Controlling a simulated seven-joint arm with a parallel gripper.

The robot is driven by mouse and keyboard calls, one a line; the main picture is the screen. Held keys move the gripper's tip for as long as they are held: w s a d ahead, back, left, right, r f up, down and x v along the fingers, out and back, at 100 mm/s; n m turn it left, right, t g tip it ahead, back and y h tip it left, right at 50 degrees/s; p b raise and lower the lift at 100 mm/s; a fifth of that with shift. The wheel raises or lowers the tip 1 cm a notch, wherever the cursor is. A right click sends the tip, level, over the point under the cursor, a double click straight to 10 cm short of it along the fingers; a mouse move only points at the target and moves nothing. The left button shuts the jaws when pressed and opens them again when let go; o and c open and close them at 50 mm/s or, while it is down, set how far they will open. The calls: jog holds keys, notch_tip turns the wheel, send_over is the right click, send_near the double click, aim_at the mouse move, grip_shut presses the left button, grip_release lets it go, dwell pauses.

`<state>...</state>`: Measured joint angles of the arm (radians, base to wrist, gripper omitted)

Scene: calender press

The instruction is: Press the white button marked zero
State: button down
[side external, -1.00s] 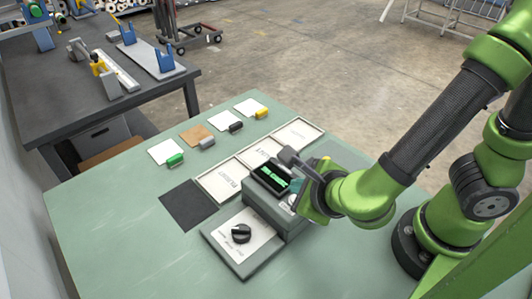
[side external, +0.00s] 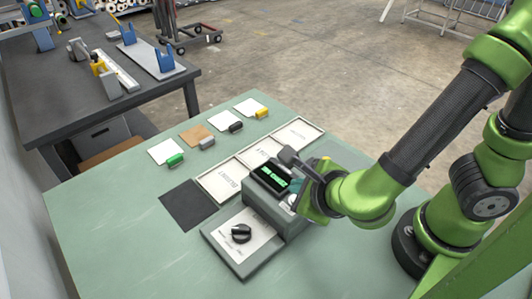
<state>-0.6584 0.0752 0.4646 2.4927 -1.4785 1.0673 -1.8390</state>
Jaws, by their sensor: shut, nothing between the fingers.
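The grey control box (side external: 262,212) stands on the green table, with a dark display (side external: 270,176) on its sloped top showing green characters. A small pale round spot, possibly the white button (side external: 293,199), shows at the box's right side against my gripper. Its marking is too small to read. My gripper (side external: 300,194) is shut and empty, low over the right part of the box. The green and grey hand hides most of that part, so I cannot tell whether the fingertips touch the button.
A plate with a black knob (side external: 241,233) sits in front of the box. Labelled white trays (side external: 222,183) lie behind it, beside a dark square mat (side external: 188,206). Cards with coloured clips (side external: 175,159) lie further back. The table's front left is clear.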

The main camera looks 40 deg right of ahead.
jog(key=shift+f, duration=0.15)
jog(key=shift+f, duration=0.25)
jog(key=shift+f, duration=0.4)
dwell(0.7)
jog(key=shift+r, duration=0.8)
jog(key=shift+r, duration=2.55)
